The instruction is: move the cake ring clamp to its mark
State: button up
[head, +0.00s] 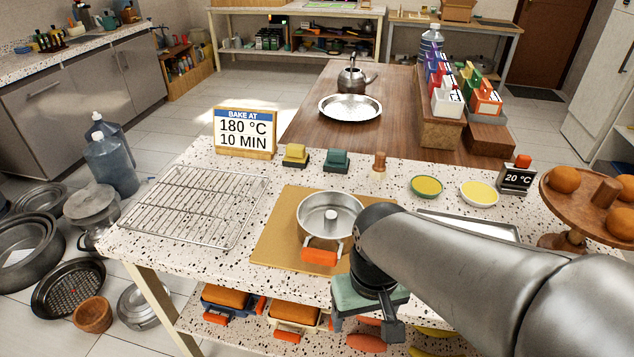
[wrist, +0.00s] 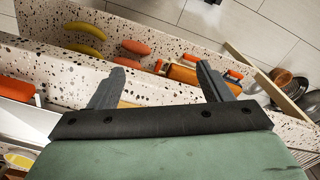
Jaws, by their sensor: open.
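The cake ring (head: 313,218), a round silver tin with a central tube, stands upright on a tan board (head: 275,240) on the speckled counter. The clamp appears to be the orange lever (head: 320,257) with wire arms at the tin's front; its exact state is too small to tell. I cannot make out a separate mark. My gripper (head: 380,328) is at the counter's front edge, right of and nearer than the clamp, not touching it. In the wrist view my gripper (wrist: 161,82) is open, with nothing between its fingers. The tin and clamp do not show there.
A wire rack (head: 190,205) lies left of the board. Two small bowls (head: 426,187), a metal tray (head: 470,222) and a cake stand (head: 590,205) are to the right. A sign (head: 245,132) stands behind. Orange-topped dishes (head: 295,316) and bananas (wrist: 85,32) are on the lower shelf.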

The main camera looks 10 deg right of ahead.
jog(key=shift+w+d+r, duration=0.15)
jog(key=shift+w+r, duration=0.25)
jog(key=shift+r, duration=0.1)
jog(key=c, duration=0.5)
jog(key=w+d+r+n+g+h+p, duration=0.1)
jog(key=w+d+r+n+p, duration=0.25)
jog(key=w, duration=0.45)
jog(key=w+d+r+n+g+h+p, duration=0.1)
jog(key=w+d+r+n+p, duration=0.15)
jog(key=w+r, duration=0.4)
jog(key=w+d+r+n+g+h+p, duration=0.2)
jog(key=w+d+r+n, duration=0.1)
jog(key=w, duration=0.6)
jog(key=shift+t+y, duration=0.3)
jog(key=p+x, duration=0.2)
jog(key=x, duration=1.5)
jog(key=shift+s+d, duration=0.1)
grip_shut()
